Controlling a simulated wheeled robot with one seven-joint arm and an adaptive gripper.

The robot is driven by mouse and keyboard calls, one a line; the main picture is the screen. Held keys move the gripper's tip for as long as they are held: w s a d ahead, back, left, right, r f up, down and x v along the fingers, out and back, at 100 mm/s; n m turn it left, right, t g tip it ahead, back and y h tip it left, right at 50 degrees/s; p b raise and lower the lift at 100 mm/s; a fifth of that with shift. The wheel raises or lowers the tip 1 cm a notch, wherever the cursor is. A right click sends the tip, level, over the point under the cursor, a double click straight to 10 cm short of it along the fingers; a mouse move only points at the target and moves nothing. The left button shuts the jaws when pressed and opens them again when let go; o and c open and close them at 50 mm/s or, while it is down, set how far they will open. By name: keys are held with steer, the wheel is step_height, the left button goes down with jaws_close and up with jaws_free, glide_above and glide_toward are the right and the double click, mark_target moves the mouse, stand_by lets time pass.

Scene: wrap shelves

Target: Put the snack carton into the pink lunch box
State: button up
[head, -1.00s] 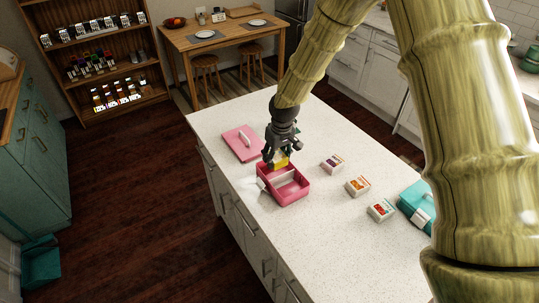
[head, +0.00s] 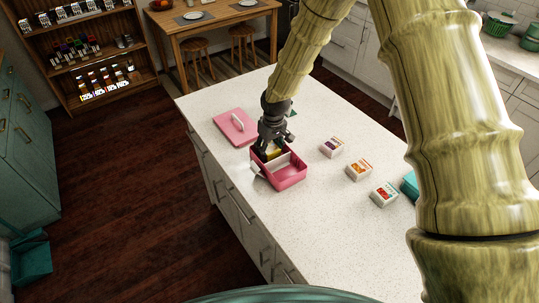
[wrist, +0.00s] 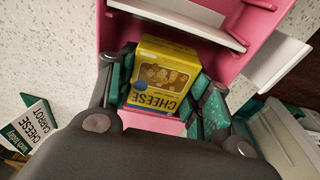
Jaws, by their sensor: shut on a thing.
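The yellow snack carton (wrist: 160,85), printed CHEESE, is between the fingers of my gripper (wrist: 165,100) in the wrist view. My gripper (head: 270,151) is shut on it and points down at the far end of the pink lunch box (head: 292,181) in the head view. Only a strip of yellow shows there, at about rim level or lower. The lunch box is open, with a white divider (wrist: 185,22) beside the carton. Pink surface shows around the carton. Whether its base touches the box floor is hidden.
Three small cartons stand to the right, the nearest to the box being a purple-marked one (head: 332,147). A teal box (head: 409,186) is partly hidden by my arm. A dark green lettered card (wrist: 35,130) stands nearby.

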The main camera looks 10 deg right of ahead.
mark_target(273, 151)
steer(key=shift+d+f, duration=0.1)
steer(key=shift+f, duration=0.75)
steer(key=shift+s+b, duration=0.15)
steer(key=shift+b, duration=0.15)
steer(key=shift+s+r, duration=0.3)
steer(key=shift+s, duration=0.05)
steer(key=shift+f, duration=0.1)
steer(key=o, duration=0.7)
steer(key=shift+w+f, duration=0.25)
steer(key=shift+w, duration=0.05)
steer(key=shift+s+r, duration=0.2)
steer(key=shift+w+r, duration=0.15)
steer(key=shift+r, duration=0.3)
steer(key=shift+s+d+r+b, duration=0.1)
steer(key=shift+s+r+b, duration=0.35)
steer(key=shift+r, duration=1.4)
steer(key=shift+s+d+r+b, duration=0.15)
steer(key=shift+r+b, duration=0.55)
steer(key=shift+r, duration=1.1)
steer(key=shift+s+d+r+b, duration=0.1)
steer(key=shift+s+r+b, duration=0.35)
steer(key=shift+r, duration=1.4)
steer(key=shift+w, duration=0.15)
